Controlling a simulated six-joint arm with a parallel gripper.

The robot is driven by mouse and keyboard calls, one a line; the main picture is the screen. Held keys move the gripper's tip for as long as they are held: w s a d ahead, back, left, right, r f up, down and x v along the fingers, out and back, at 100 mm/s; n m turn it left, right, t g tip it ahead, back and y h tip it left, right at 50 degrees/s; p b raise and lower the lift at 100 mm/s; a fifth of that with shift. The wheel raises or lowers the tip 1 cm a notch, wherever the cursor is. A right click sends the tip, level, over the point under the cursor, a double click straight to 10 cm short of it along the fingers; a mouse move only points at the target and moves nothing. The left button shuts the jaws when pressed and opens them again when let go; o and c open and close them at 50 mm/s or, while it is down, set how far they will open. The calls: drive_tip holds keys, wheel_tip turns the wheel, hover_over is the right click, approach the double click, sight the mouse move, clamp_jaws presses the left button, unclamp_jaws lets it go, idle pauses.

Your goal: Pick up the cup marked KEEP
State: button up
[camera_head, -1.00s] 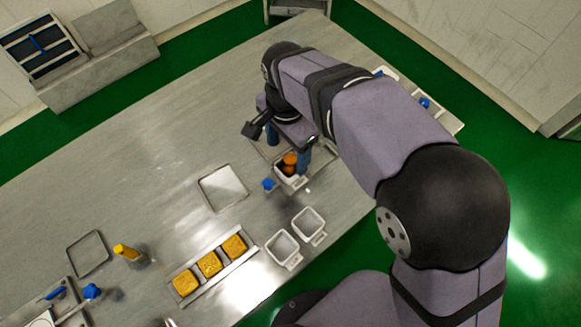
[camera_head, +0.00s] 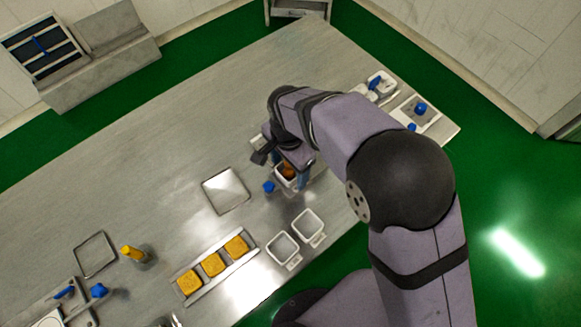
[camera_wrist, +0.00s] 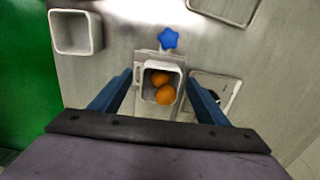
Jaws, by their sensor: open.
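A white square cup (camera_wrist: 163,65) holding orange balls (camera_wrist: 165,94) sits between my fingers in the wrist view. In the head view this cup (camera_head: 279,178) is partly hidden by my gripper. My gripper (camera_wrist: 160,79) is open, with one blue finger on each side of the cup and visible gaps. Two empty white cups with tabs, one at left (camera_head: 283,249) and one at right (camera_head: 308,226), stand near the table's front edge. One empty cup (camera_wrist: 75,32) also shows at upper left in the wrist view. I can read no KEEP mark on any cup.
A blue star-shaped piece (camera_wrist: 168,38) lies just beyond the cup. A flat tray (camera_head: 225,191) lies to the left, and a rack of yellow blocks (camera_head: 232,263) is nearer the front. Trays with blue items (camera_head: 420,108) stand at the right edge. The table's back left is clear.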

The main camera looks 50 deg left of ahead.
drive_tip(key=c, duration=1.2)
drive_tip(key=shift+r, duration=0.1)
wheel_tip(320, 180, up, 10)
drive_tip(key=shift+f+b, duration=0.1)
drive_tip(key=shift+b, duration=1.1)
